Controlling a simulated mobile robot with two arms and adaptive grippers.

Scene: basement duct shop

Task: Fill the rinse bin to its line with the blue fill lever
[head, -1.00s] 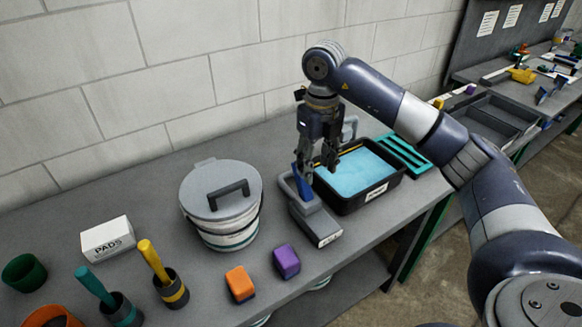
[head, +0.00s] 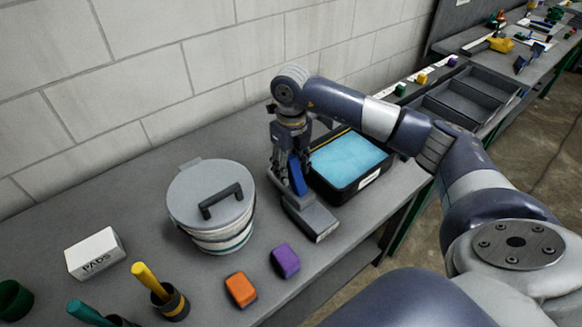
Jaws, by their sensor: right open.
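The rinse bin is a black open tub (head: 372,180) holding light blue water (head: 346,159). A short yellow stripe (head: 331,138) shows on its far inner wall, near the water surface; the exact gap is too small to tell. The blue fill lever (head: 296,172) stands on a grey base (head: 313,220) just left of the bin. My right gripper (head: 289,187) is open and points down at the lever, its fingers beside and partly in front of it. Whether they touch it I cannot tell. My left gripper is out of view.
A lidded bucket (head: 212,205) stands close left of the lever base. An orange block (head: 240,290) and a purple block (head: 285,260) lie in front. A PADS box (head: 95,253) and a yellow-handled tool in a cup (head: 160,290) are at left. The block wall is behind.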

